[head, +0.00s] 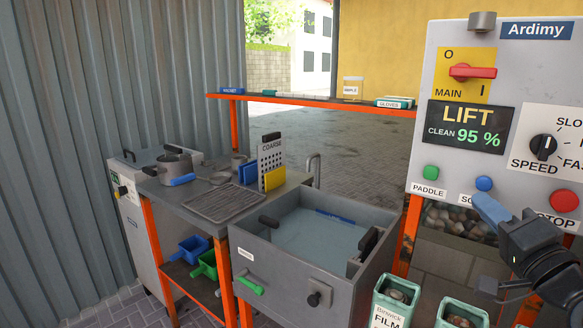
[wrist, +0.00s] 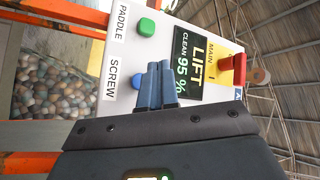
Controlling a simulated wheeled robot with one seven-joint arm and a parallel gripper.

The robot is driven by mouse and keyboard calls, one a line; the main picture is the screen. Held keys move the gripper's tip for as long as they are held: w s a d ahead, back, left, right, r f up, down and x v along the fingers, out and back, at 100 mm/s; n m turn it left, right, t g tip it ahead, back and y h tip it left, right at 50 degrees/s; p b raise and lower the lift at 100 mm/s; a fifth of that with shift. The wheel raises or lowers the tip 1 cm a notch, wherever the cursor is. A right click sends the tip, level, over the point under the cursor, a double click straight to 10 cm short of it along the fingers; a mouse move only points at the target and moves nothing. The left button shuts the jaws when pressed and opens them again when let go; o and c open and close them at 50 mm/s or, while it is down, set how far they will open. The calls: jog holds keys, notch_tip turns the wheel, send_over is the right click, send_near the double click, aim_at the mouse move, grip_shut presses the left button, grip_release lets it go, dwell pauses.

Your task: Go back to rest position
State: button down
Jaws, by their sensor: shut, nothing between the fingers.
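My gripper (head: 490,208) is at the right of the head view, in front of the lower part of the grey control panel (head: 426,130). Its blue fingers are shut with nothing between them. In the head view the fingertips are just below the blue button (head: 484,184). In the wrist view my gripper (wrist: 160,68) points at the panel, close to the blue SCREW button (wrist: 138,81). I cannot tell whether the fingers touch the panel. The display (head: 470,128) reads LIFT, CLEAN 95 %.
The panel also carries a green button (head: 431,172), a red button (head: 564,201), a red main switch (head: 472,72) and a black speed knob (head: 543,147). A grey water tank (head: 290,270) stands at centre. Labelled bins (head: 393,300) stand below. An orange-edged shelf (head: 310,101) runs behind.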

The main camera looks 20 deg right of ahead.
jog(key=s+a+f+n+g, duration=0.25)
jog(key=s+a+f, duration=0.25)
jog(key=s+f, duration=0.35)
jog(key=s+a+f+n+g, duration=0.1)
jog(key=s+a+f+n, duration=0.2)
jog(key=s+a+f, duration=0.5)
jog(key=s+a+n+y, duration=0.1)
jog(key=s+a+n, duration=0.1)
jog(key=s, duration=0.4)
jog(key=s+a+n+g+y, duration=0.1)
jog(key=s+a+n, duration=0.2)
jog(key=s, duration=0.3)
jog(key=s+a+f+n+g, duration=0.1)
jog(key=s+a+n, duration=0.1)
jog(key=s, duration=0.4)
jog(key=shift+s+a+n+y, duration=0.35)
jog(key=shift+s+a+y, duration=0.05)
jog(key=shift+a, duration=0.45)
jog(key=shift+f, duration=0.1)
